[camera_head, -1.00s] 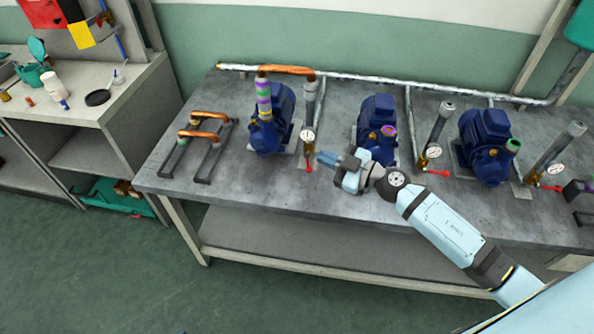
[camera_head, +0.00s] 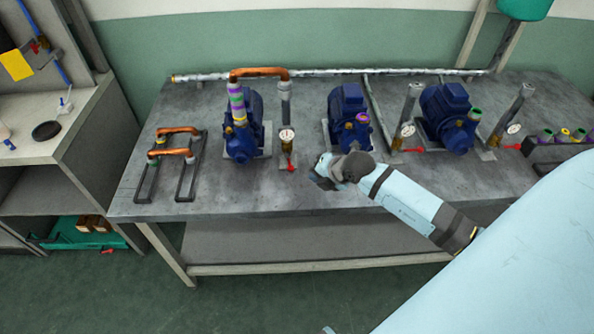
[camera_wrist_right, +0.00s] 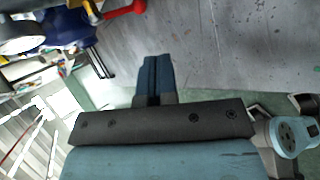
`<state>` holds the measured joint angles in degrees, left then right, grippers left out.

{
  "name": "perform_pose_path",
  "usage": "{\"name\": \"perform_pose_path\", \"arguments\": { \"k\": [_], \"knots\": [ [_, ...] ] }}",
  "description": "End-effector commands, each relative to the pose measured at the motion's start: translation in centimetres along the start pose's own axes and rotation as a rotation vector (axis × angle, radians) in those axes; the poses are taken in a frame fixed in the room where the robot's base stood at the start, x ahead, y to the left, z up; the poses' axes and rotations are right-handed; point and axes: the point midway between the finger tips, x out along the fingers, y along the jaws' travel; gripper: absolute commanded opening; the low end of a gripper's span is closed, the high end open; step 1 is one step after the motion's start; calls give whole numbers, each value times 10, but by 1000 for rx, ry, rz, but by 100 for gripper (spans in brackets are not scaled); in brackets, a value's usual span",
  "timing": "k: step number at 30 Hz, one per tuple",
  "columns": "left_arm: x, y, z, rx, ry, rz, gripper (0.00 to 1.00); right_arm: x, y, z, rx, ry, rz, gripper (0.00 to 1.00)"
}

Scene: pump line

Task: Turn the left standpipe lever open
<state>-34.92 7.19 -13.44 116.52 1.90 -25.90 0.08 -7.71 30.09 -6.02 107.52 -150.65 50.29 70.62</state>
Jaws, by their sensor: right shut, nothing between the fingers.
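The left standpipe (camera_head: 286,92) rises from the bench right of the left pump and meets a copper bend at its top. A round white gauge (camera_head: 286,134) sits low on it. Its red lever (camera_head: 291,168) is below the gauge and points toward the bench's front edge; the middle and right standpipes' levers point right. My right gripper (camera_head: 316,180) is to the right of and nearer the front than this lever, apart from it. In the right wrist view its fingers (camera_wrist_right: 154,78) are together and empty, with a red lever (camera_wrist_right: 125,10) beyond them at the top. My left gripper is not in view.
Blue pumps (camera_head: 241,138) stand along the bench (camera_head: 250,195). The middle standpipe (camera_head: 411,105) and right standpipe (camera_head: 517,107) have red levers too. Copper pipes on black racks (camera_head: 186,178) lie at the left. The bench front between rack and gripper is clear.

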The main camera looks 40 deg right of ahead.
Motion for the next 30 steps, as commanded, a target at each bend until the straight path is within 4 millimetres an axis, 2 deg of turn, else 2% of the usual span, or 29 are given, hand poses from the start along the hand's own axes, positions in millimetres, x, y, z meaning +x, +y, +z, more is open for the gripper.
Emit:
{"name": "perform_pose_path", "arguments": {
  "k": [1,6,12,18,30],
  "knots": [
    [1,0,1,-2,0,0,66,13,0,0,0,0,0,0],
    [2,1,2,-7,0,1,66,49,1,0,0,0,1,0],
    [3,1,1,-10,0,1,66,75,12,10,-1,-1,3,0],
    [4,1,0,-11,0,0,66,86,17,14,1,1,2,0],
    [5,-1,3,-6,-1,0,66,89,16,14,6,4,10,0]
  ]
}}
